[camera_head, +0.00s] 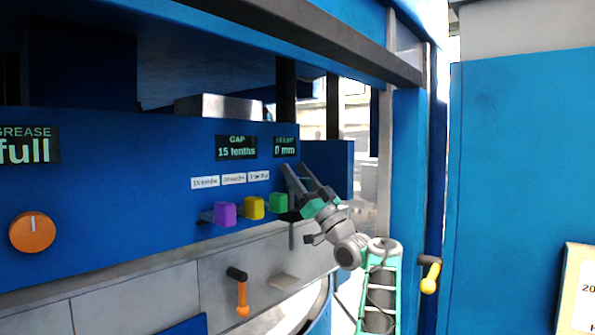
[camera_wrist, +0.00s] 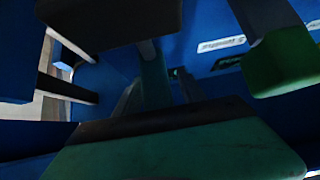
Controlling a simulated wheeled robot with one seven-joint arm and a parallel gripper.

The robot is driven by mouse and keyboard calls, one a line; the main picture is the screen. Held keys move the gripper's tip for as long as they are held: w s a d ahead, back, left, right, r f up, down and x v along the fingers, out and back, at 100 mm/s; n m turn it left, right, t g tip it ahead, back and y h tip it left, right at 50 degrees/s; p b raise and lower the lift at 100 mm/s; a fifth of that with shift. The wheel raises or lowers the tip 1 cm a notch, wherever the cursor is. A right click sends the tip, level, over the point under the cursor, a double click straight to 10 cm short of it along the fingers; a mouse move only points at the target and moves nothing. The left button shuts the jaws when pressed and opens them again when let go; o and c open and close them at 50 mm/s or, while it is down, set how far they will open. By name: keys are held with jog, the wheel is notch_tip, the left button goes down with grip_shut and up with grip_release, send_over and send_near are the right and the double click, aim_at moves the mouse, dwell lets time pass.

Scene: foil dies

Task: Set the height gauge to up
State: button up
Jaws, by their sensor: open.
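My gripper (camera_head: 293,167) is open, with its two dark fingers pointing up and left in front of the right end of the blue panel (camera_head: 110,200). Its fingertips are just below a small display (camera_head: 285,147) reading "0 mm", whose upper label is too small to read surely. I see nothing clearly labelled as a height gauge. A green block (camera_head: 278,202) on the panel is just left of my gripper; a green block also shows at upper right in the wrist view (camera_wrist: 282,62). Nothing shows between the fingers; contact with the panel cannot be told.
A yellow block (camera_head: 254,208) and a purple block (camera_head: 224,214) sit left of the green one, under small white labels. A "GAP 15 tenths" display (camera_head: 236,148), an orange knob (camera_head: 32,232), an orange-handled lever (camera_head: 241,295) and a yellow-handled lever (camera_head: 430,276) are nearby.

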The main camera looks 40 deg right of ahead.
jog(key=r, duration=0.3)
jog(key=shift+s+a+r, duration=0.25)
jog(key=shift+s+r, duration=0.05)
jog(key=shift+r, duration=0.1)
jog(key=s+a+r+b, duration=0.5)
jog(key=s+a+r, duration=0.3)
jog(key=s+r, duration=0.1)
jog(key=shift+s+a+r, duration=0.15)
jog(key=shift+s+a, duration=0.1)
jog(key=shift+s, duration=0.35)
